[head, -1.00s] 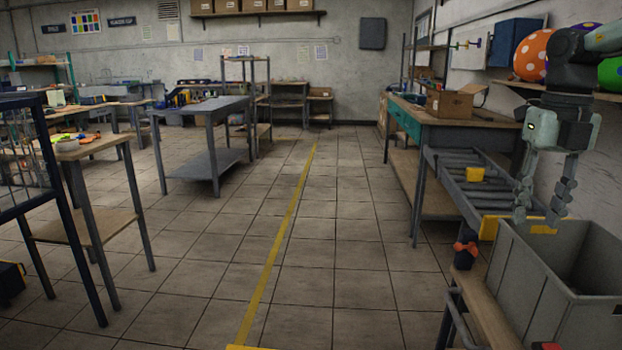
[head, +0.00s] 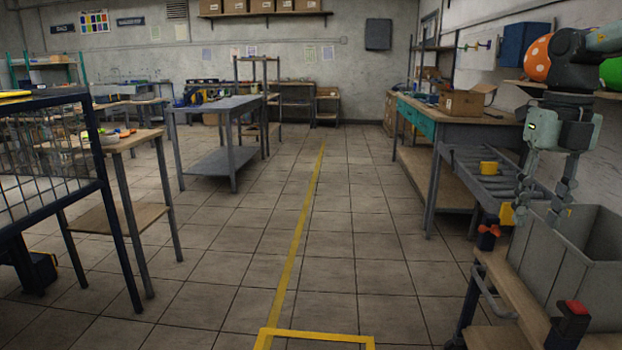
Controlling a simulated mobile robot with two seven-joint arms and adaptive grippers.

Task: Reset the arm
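My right gripper (head: 545,205) hangs fingers-down at the right of the head view. Its two fingers are apart with nothing between them. It appears in front of the grey bin (head: 550,262) and the end of the roller conveyor (head: 487,188); whether it is above the bin or nearer to me I cannot tell. My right arm comes in from the upper right edge, in front of the balloons. My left arm and gripper are not in view.
A wooden bench (head: 506,292) carries the bin and red-topped black items (head: 570,320). A dark wire-mesh frame (head: 50,185) and a wooden-topped table (head: 134,140) stand at left. Yellow lines (head: 301,225) mark the clear tiled floor between. An open carton (head: 466,103) sits on the right workbench.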

